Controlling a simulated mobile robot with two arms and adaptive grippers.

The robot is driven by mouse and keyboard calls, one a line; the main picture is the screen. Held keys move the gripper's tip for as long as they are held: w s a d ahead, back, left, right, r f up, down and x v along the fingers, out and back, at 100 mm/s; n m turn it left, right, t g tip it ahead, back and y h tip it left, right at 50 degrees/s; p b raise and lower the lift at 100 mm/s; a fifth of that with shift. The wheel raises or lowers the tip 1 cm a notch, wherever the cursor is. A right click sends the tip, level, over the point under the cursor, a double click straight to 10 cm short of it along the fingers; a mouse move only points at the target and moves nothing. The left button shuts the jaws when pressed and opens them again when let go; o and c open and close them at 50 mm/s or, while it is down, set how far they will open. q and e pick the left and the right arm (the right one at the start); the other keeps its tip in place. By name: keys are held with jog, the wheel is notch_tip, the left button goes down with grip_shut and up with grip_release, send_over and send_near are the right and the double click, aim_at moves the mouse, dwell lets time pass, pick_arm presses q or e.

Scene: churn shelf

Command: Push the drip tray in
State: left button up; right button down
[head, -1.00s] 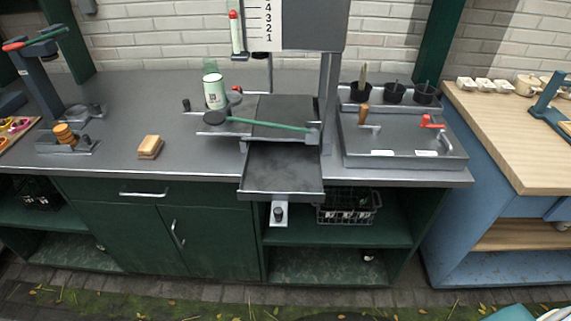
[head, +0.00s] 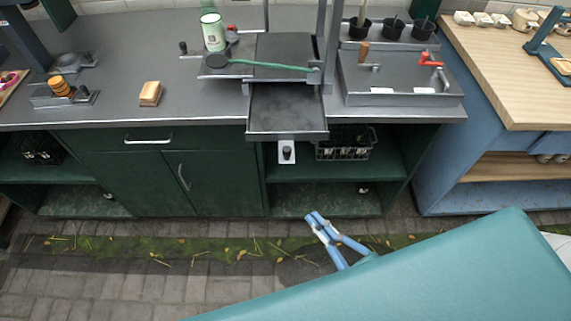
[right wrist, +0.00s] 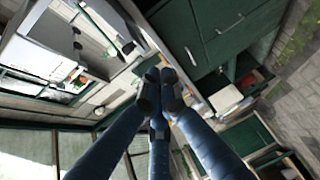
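The drip tray (head: 287,112) is a dark, shallow, rectangular tray. It sticks out past the front edge of the counter, below a dark plate with a green-handled lever. My right gripper (head: 312,216) has blue fingers and is in front of the counter, below and slightly right of the tray, apart from it. Its fingertips are close together and hold nothing visible; the right wrist view (right wrist: 160,88) also shows them drawn together. The tray cannot be made out in that wrist view. My left gripper is not in view.
A small white bracket with a black knob (head: 287,153) hangs below the tray. A wire basket (head: 343,143) stands on the open shelf to its right. The floor in front is clear.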

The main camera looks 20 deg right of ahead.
aim_at(287, 117)
notch_tip(287, 117, up, 5)
jog(key=a+n, duration=0.1)
jog(key=n, duration=0.1)
jog(key=d+r+p+x, duration=0.1)
jog(key=p+x, duration=0.3)
jog(key=x, duration=0.8)
jog(key=shift+w+d+f+t+y+p, duration=0.3)
jog(key=shift+w+d+f+y, duration=0.1)
jog(key=shift+w+d, duration=0.25)
jog(key=shift+w, duration=0.1)
jog(key=w+d, duration=0.1)
jog(key=w, duration=0.5)
jog(key=w+d, duration=0.2)
jog(key=w, duration=0.3)
jog(key=w+d, duration=0.2)
jog(key=w, duration=0.4)
jog(key=shift+w+b, duration=0.35)
jog(key=shift+w+d+r+m, duration=0.1)
jog(key=shift+r+m, duration=0.05)
jog(key=shift+m, duration=0.15)
